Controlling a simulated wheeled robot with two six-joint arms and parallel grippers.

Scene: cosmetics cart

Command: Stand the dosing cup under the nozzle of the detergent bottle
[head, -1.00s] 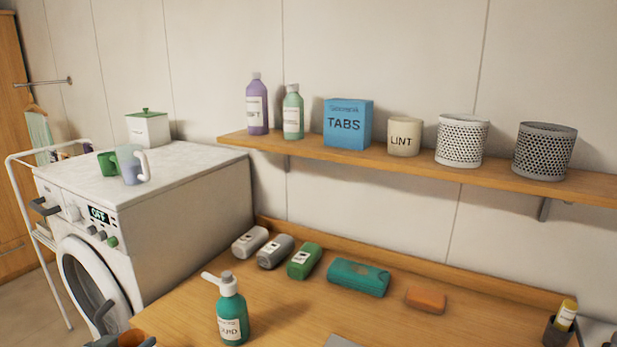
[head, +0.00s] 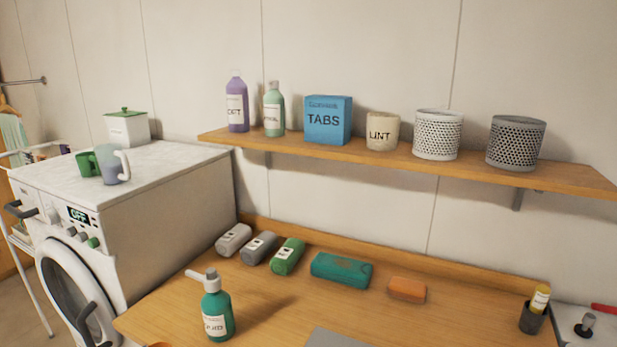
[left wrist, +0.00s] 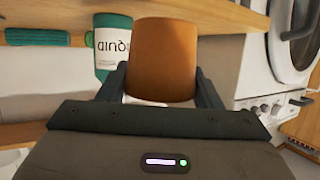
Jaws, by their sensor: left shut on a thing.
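The detergent bottle (head: 217,312) is a teal pump bottle with a white label. It stands upright on the wooden counter, its white nozzle (head: 196,275) pointing left. It also shows at the upper left of the left wrist view (left wrist: 112,50). The dosing cup (left wrist: 166,58) is orange-brown. My left gripper (left wrist: 163,82) is shut on it, with a dark finger on either side. In the left wrist view the cup appears right beside the bottle; whether they touch cannot be told. In the head view only an orange sliver shows at the bottom edge. My right gripper is not in view.
Grey and green packs, a teal pack (head: 341,269) and an orange bar (head: 407,289) lie along the counter's back. A washing machine (head: 130,225) stands left. A shelf (head: 400,163) holds bottles, a box and baskets.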

